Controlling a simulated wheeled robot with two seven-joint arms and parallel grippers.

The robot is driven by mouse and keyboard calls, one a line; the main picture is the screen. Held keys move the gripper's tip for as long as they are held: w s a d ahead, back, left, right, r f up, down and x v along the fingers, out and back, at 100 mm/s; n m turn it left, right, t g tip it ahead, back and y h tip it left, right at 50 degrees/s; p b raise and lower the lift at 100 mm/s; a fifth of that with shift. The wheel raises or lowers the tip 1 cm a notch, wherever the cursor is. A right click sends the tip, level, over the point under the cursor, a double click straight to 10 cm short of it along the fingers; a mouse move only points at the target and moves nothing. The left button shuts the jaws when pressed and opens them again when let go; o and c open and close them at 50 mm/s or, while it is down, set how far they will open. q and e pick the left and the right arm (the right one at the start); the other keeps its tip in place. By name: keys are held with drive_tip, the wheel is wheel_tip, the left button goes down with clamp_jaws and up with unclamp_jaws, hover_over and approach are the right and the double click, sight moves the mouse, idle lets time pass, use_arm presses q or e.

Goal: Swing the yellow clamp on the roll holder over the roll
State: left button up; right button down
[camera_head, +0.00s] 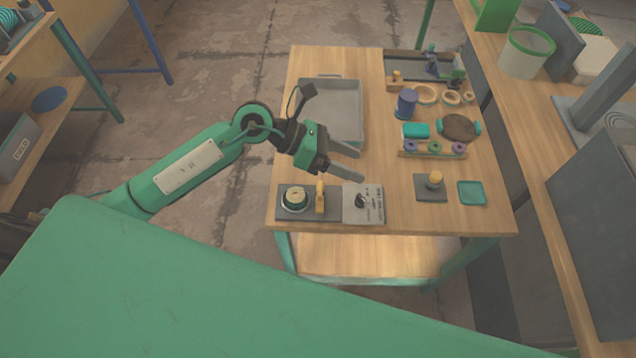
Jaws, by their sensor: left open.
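The roll holder is a dark flat base (283,214) near the front left corner of the wooden table. A pale round roll (295,197) sits on its left part. The yellow clamp (320,199) stands upright at the right side of the roll, beside it and not over it. My left gripper (356,163) comes in from the left and is open and empty. In the picture it appears above and slightly right of the clamp, apart from it. My right gripper is not in view.
A grey panel with a black knob (364,203) adjoins the holder on the right. A grey tray (347,97) lies behind my gripper. The table's middle is mostly clear.

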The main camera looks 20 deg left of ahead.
use_arm(q)
drive_tip(key=w+a+f+m+y, duration=0.1)
drive_tip(key=a+f+m+y, duration=0.1)
drive_tip(key=a+f+y, duration=0.3)
drive_tip(key=m+y, duration=0.1)
drive_tip(key=y, duration=0.3)
approach(320, 187)
drive_tip(key=shift+g, duration=0.3)
drive_tip(key=p+x, duration=0.4)
drive_tip(key=x, duration=0.3)
drive_tip(key=shift+w+d+f, duration=0.1)
drive_tip(key=shift+w+f, duration=0.1)
drive_tip(key=shift+d+f, duration=0.15)
drive_tip(key=shift+f, duration=0.35)
drive_tip(key=c, duration=1)
drive_tip(key=shift+w, duration=0.1)
